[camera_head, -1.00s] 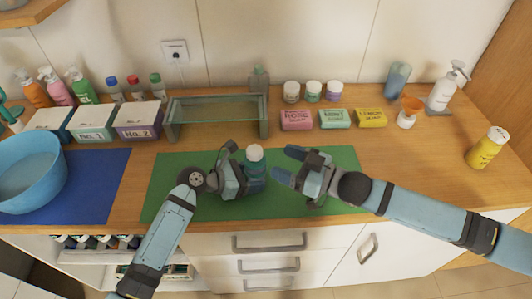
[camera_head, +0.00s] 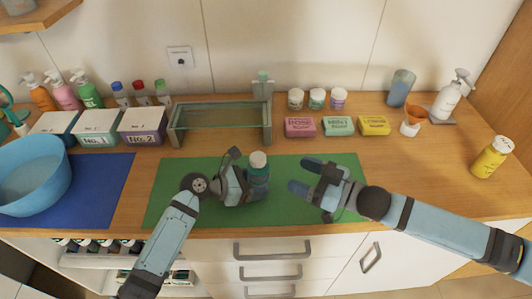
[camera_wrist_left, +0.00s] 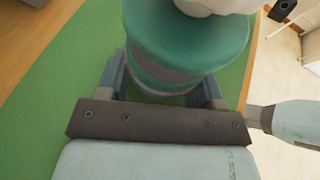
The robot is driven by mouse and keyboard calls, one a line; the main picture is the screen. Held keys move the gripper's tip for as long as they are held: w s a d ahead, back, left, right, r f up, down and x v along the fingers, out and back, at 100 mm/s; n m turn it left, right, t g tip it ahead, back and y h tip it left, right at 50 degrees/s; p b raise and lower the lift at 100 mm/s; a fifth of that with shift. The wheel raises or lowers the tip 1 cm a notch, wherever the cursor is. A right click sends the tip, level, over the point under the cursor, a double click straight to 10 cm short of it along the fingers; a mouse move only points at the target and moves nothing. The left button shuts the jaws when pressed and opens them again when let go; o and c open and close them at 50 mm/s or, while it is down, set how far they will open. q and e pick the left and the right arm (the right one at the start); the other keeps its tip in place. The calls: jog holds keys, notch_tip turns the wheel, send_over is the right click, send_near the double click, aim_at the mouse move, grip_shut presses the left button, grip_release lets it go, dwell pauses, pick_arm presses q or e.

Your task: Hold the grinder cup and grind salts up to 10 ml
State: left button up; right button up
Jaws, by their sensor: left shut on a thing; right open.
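The grinder cup (camera_head: 259,172), a teal container with a white top, stands upright over the green mat (camera_head: 170,205). My left gripper (camera_head: 252,180) is shut on its body from the left. In the left wrist view the teal cup (camera_wrist_left: 180,45) sits between the two fingers (camera_wrist_left: 160,85), its white top cut off by the upper edge. I cannot tell whether its base touches the mat. My right gripper (camera_head: 302,178) is open and empty, a short way right of the cup, apart from it. Salts and a level mark inside the cup cannot be made out.
A glass rack (camera_head: 222,122) stands behind the mat. Soap boxes (camera_head: 300,127), small jars (camera_head: 296,99) and an orange funnel (camera_head: 413,108) are at the back right. A blue bowl (camera_head: 35,185) is left, a yellow bottle (camera_head: 491,157) far right.

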dwell(0.4)
jog(key=n+g+y, duration=0.2)
jog(key=n+g, duration=0.3)
jog(key=g, duration=0.2)
send_near(258, 157)
jog(key=a, duration=0.6)
jog(key=w+a, duration=0.1)
jog(key=a, duration=0.2)
jog(key=shift+w+a+f, duration=0.1)
jog(key=shift+a+f, duration=0.3)
jog(key=shift+c, duration=0.2)
jog(key=shift+m+t, duration=0.3)
jog(key=c, duration=0.9)
